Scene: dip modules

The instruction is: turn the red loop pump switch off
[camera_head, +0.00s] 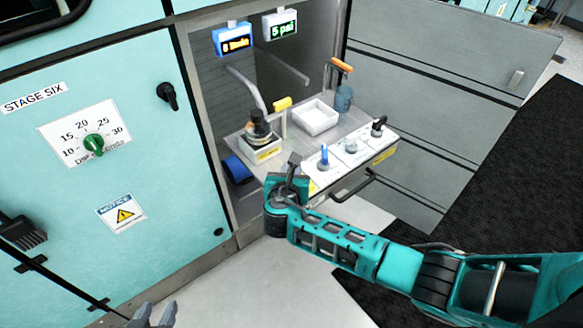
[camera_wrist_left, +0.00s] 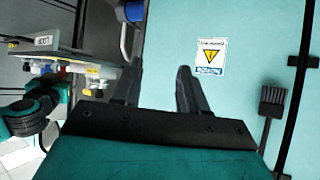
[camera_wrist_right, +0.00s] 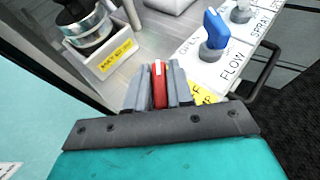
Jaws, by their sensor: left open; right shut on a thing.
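The red switch handle (camera_wrist_right: 158,84) shows in the right wrist view between the two grey fingers of my right gripper (camera_wrist_right: 158,88), which is shut on it. It sits at the near end of the white switch panel (camera_wrist_right: 240,50), beside a yellow label. In the head view my right gripper (camera_head: 293,168) hides the red switch. My left gripper (camera_head: 152,318) is at the bottom edge of the head view, away from the panel. In the left wrist view its fingers (camera_wrist_left: 158,92) are spread apart with nothing between them.
A blue switch (camera_head: 323,157), a grey one (camera_head: 351,145) and a black one (camera_head: 378,128) stand along the panel. A black bar handle (camera_head: 354,187) runs below. Behind are a white tray (camera_head: 316,117) and a dark-topped container (camera_head: 260,130). A turquoise cabinet (camera_head: 180,205) stands left.

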